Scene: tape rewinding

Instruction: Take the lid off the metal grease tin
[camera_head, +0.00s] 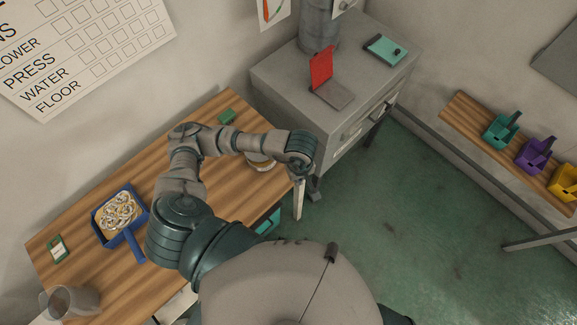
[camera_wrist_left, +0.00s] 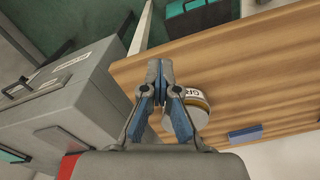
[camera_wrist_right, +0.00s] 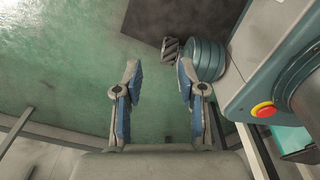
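The grease tin (camera_head: 262,166) stands near the right end of the wooden table, partly hidden under my left forearm in the head view. In the left wrist view the round tin (camera_wrist_left: 199,99) shows a pale label reading "GR", and my finger covers part of it. I cannot tell the lid apart from the tin. My left gripper (camera_head: 314,188) is just past the table's right end. In the left wrist view its fingertips (camera_wrist_left: 160,68) meet, with nothing visible between them. My right gripper (camera_wrist_right: 157,75) is open and empty above the green floor, outside the head view.
A grey cabinet (camera_head: 270,80) stands beyond the table's right end. A shelf (camera_head: 475,110) with coloured scoops lines the right wall. Open floor lies between.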

